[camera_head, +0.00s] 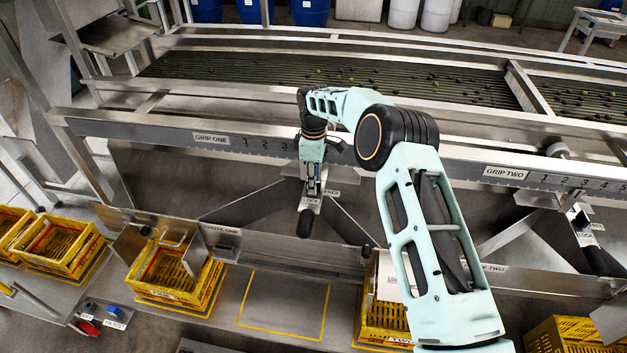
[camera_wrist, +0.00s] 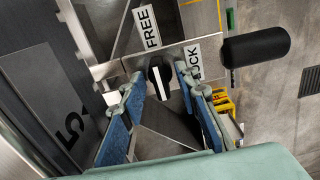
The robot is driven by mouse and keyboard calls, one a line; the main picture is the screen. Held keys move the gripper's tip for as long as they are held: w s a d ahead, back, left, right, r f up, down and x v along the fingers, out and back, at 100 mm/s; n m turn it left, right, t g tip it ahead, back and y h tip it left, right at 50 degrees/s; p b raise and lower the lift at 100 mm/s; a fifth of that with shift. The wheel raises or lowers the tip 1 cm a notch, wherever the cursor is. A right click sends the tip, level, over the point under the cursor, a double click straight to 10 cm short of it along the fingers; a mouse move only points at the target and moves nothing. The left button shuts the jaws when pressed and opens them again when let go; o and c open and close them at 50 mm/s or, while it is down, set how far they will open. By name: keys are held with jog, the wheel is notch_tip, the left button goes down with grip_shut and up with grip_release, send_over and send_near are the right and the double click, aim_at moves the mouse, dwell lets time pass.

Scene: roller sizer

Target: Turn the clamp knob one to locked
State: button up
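Clamp knob one (camera_wrist: 159,82) is a dark round knob with a white pointer bar, on a metal plate in the wrist view. The bar runs roughly up and down in the picture, tilted a little. A FREE label (camera_wrist: 147,28) is above it and a LOCK label (camera_wrist: 193,62) is to its right. My gripper (camera_wrist: 160,82) is open, with one blue-padded finger on each side of the knob; I see no clear contact. In the head view my gripper (camera_head: 312,188) is at the clamp under the GRIP ONE rail, and it hides the knob.
A black handle (camera_wrist: 256,47) sticks out right of the plate. The GRIP ONE rail (camera_head: 212,138) runs behind my arm. A second clamp (camera_head: 582,222) is at the right under GRIP TWO (camera_head: 506,172). Yellow crates (camera_head: 168,296) stand below. The roller bed (camera_head: 420,80) carries small fruit.

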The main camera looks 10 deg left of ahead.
jog(key=shift+f, duration=0.2)
grip_shut()
